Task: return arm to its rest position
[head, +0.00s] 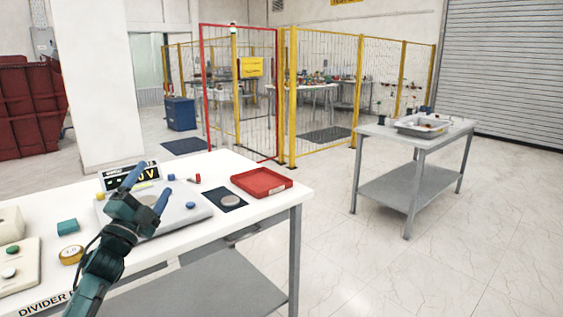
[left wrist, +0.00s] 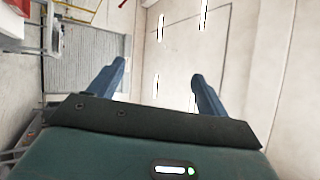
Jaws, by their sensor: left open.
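My left arm rises from the lower left of the head view. Its left gripper (head: 147,186) is raised in front of the white worktable (head: 262,200), with two blue fingers spread apart and nothing between them. The left wrist view also shows the gripper (left wrist: 158,72) open and empty, with pale wall and floor beyond it. The gripper hides part of a grey panel (head: 190,212) and of a black display with yellow characters (head: 115,181). My right gripper is in neither view.
On the worktable are a red tray (head: 262,182), a dark mat with a round disc (head: 231,200), a teal block (head: 68,227) and a yellow round part (head: 71,255). A second table (head: 372,130) bears a grey tray (head: 421,126).

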